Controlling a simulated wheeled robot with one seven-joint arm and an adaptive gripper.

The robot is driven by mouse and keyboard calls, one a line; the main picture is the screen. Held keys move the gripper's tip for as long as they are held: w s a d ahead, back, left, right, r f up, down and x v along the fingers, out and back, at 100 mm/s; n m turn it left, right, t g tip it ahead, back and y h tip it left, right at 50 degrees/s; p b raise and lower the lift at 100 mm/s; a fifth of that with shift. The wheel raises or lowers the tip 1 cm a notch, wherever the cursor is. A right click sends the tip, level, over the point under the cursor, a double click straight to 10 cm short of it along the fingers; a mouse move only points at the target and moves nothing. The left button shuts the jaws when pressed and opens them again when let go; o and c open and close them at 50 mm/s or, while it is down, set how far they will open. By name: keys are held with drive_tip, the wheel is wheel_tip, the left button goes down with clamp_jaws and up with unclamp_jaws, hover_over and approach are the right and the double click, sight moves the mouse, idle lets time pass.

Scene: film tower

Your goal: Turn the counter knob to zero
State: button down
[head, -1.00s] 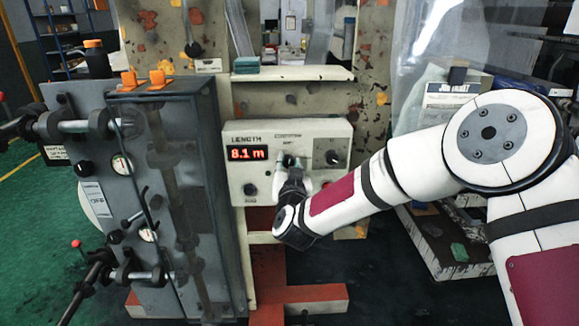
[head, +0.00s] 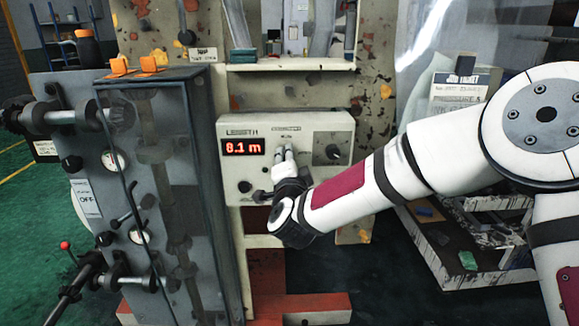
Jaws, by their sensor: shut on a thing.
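The length counter panel (head: 240,168) is a cream box on the machine's front. Its red display (head: 243,147) reads 8.1 m. My gripper (head: 284,152) is at the middle of the panel, just right of the display, with its pale fingers pointing up and in towards the face. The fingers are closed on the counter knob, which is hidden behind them. A small dark knob (head: 245,187) sits below the display.
A grey cabinet (head: 190,110) with a clear front, gauges and handles stands close on the left. A shelf (head: 290,66) juts out above the panel. A red beam (head: 310,306) lies low at the front. A cluttered rack (head: 440,240) stands at the right behind my arm.

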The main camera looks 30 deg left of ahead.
drive_tip(key=m+b, duration=0.3)
drive_tip(key=m, duration=0.1)
drive_tip(key=shift+w+m, duration=0.1)
drive_tip(key=shift+m, duration=0.2)
drive_tip(key=shift+b, duration=0.3)
drive_tip(key=c, duration=1.3)
unclamp_jaws()
drive_tip(key=v, duration=1.2)
